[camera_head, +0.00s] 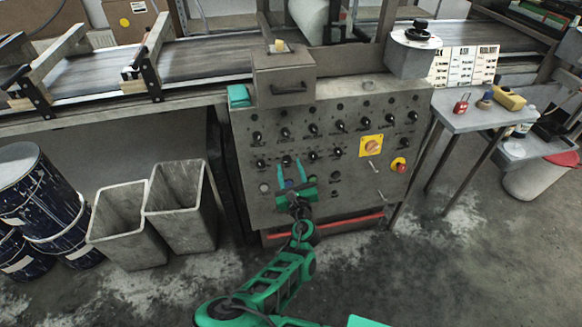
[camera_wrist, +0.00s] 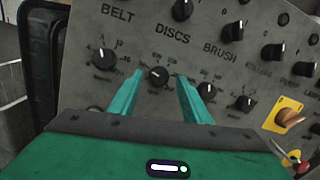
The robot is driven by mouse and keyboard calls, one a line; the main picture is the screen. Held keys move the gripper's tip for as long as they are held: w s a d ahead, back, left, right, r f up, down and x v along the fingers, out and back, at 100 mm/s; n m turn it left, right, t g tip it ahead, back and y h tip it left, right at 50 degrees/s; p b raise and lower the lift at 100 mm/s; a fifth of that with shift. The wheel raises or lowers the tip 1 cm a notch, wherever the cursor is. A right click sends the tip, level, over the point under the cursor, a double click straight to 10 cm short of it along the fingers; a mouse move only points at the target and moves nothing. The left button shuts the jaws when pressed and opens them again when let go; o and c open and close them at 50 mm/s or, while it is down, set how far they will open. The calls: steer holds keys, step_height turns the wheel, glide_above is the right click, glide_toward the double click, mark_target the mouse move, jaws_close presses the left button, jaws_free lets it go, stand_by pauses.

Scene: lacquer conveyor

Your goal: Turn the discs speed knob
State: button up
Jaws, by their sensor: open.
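The control panel (camera_head: 330,190) is grey and carries rows of black knobs. In the wrist view the label DISCS stands above a round black discs speed knob (camera_wrist: 158,75), with the BELT knob (camera_wrist: 104,57) to its left and the BRUSH knob (camera_wrist: 207,90) to its right. My green gripper (camera_head: 290,167) is in front of the panel's lower knob row. In the wrist view my gripper (camera_wrist: 160,80) is open, with one finger on each side of the discs knob. I cannot tell whether the fingers touch it. In the head view the discs knob is partly hidden by the gripper.
A yellow switch plate (camera_head: 371,146) and a red emergency button (camera_head: 398,165) are right of the gripper. Grey bins (camera_head: 181,205) stand to the left. A side table (camera_head: 470,115) with a padlock is to the right. The floor in front is clear.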

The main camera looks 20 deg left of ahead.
steer(key=shift+x, duration=0.8)
steer(key=shift+c, duration=0.6)
steer(key=c, duration=0.9)
steer(key=shift+d, duration=0.1)
